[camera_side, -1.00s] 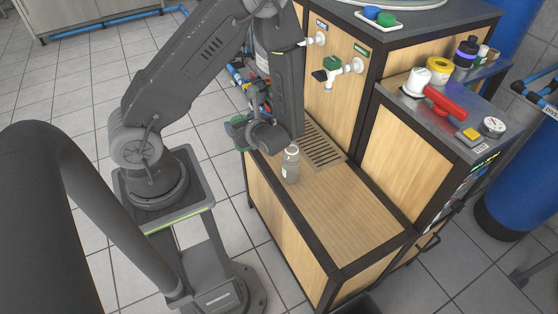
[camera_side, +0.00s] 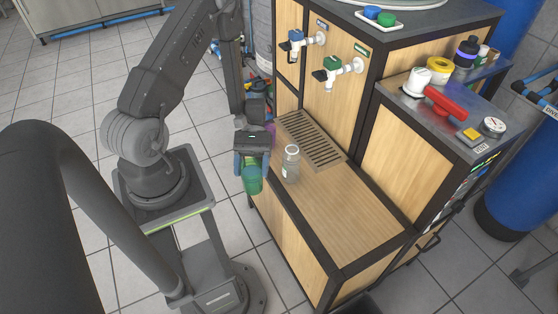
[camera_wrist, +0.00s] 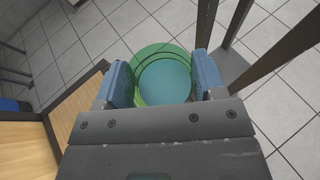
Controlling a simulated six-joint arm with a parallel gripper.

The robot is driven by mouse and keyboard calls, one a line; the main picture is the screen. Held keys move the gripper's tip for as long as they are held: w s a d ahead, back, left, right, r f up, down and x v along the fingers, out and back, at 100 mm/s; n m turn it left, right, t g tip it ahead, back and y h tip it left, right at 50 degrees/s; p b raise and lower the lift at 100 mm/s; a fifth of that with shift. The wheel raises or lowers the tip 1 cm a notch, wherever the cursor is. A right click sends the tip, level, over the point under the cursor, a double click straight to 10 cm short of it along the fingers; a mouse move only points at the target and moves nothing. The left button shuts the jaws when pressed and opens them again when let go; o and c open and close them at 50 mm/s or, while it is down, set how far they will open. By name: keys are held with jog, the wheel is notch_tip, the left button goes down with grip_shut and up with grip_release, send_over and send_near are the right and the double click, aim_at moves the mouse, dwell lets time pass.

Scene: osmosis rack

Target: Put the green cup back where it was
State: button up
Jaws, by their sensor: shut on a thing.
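The green cup (camera_side: 252,180) is translucent and hangs below my gripper (camera_side: 250,160) in the side view, just left of the wooden bench's edge, over the floor. In the wrist view the cup (camera_wrist: 165,75) shows from above as green rings around a blue-green disc. The blue fingers of my gripper (camera_wrist: 163,82) are shut on it from both sides. The cup is held off any surface. A clear bottle (camera_side: 291,163) stands on the bench, a little right of the cup.
The wooden bench top (camera_side: 340,205) is clear to the right of the bottle. A slotted drain grate (camera_side: 312,140) lies behind it, below a blue-handled tap (camera_side: 298,42) and a green-handled tap (camera_side: 335,70).

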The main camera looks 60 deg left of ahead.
jog(key=w+a+f+n+t+h, duration=0.1)
jog(key=w+a+n+t+h, duration=0.1)
jog(key=w+a+n+t, duration=0.45)
jog(key=w+a+f+n+t+y, duration=0.1)
jog(key=a+f+n+t+y, duration=0.1)
jog(key=a+n+t+y, duration=0.45)
jog(key=w+a+f+n+t+y, duration=0.1)
jog(key=a+f+n+t+y, duration=0.25)
jog(key=a+n+t, duration=0.65)
jog(key=shift+w+d+f+m+g, duration=0.4)
jog(key=shift+w+d+f, duration=0.3)
jog(key=shift+w+f, duration=0.95)
jog(key=shift+w+d+f+m+g, duration=0.2)
jog(key=shift+w+d+f+g, duration=0.45)
jog(key=shift+w+f, duration=1)
jog(key=shift+w+d+f+m+g, duration=0.35)
jog(key=shift+w+d+f, duration=0.4)
jog(key=shift+w+f, duration=0.9)
jog(key=shift+s+f, duration=0.2)
